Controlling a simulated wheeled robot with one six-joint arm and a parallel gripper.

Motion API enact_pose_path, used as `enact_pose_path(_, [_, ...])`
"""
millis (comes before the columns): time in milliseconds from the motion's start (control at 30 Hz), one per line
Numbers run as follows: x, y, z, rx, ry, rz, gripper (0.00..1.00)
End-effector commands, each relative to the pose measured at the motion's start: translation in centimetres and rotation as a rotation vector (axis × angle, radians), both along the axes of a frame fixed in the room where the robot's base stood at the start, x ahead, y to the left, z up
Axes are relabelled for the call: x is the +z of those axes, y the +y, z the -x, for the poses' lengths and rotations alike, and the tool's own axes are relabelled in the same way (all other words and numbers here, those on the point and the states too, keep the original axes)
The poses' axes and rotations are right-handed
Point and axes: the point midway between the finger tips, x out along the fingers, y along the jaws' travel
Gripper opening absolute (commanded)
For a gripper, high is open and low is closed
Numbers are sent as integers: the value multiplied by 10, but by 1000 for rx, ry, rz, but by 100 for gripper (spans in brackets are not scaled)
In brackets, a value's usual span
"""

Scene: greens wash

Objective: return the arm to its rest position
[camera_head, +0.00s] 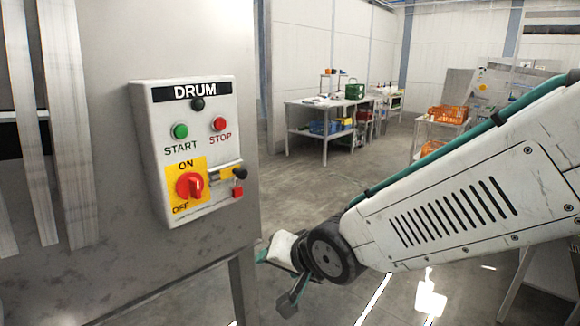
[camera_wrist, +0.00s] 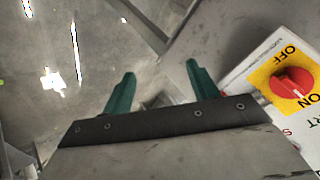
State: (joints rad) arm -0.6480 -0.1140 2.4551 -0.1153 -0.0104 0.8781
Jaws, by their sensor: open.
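My gripper (camera_head: 280,278) is low in the middle of the head view, below and to the right of the drum control box (camera_head: 208,205). In the wrist view its two green fingers (camera_wrist: 160,74) stand wide apart, with nothing between them. My white arm reaches in from the right side of the head view. The red rotary switch (camera_head: 190,186) sits on a yellow ON/OFF plate. The switch also shows at the right of the wrist view (camera_wrist: 292,83), apart from the fingers. I cannot tell its exact setting.
The box is on a grey metal machine panel (camera_head: 120,275), close on the left, with START (camera_head: 180,131) and STOP (camera_head: 219,124) buttons. A workbench (camera_head: 310,106) stands far back, and a cart with orange crates (camera_head: 447,114) is behind my arm. Open floor (camera_head: 310,175) lies between.

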Motion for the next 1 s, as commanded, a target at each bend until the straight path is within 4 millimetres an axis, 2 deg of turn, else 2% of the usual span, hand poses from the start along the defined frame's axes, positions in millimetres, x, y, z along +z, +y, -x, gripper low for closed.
enact_pose_path(33, [-2, -30, 7, 14, 31, 109, 59])
enact_pose_path(167, [-4, -105, 40, 102, 158, 375, 59])
enact_pose_path(300, [8, -181, 95, 207, 341, 552, 59])
enact_pose_path(433, [27, -237, 154, 272, 495, 601, 59])
enact_pose_path(500, [37, -254, 177, 263, 540, 590, 59])
enact_pose_path(600, [48, -271, 193, 186, 545, 559, 59])
enact_pose_path(800, [59, -289, 197, 81, 504, 533, 59])
enact_pose_path(1000, [59, -290, 197, 76, 505, 532, 59])
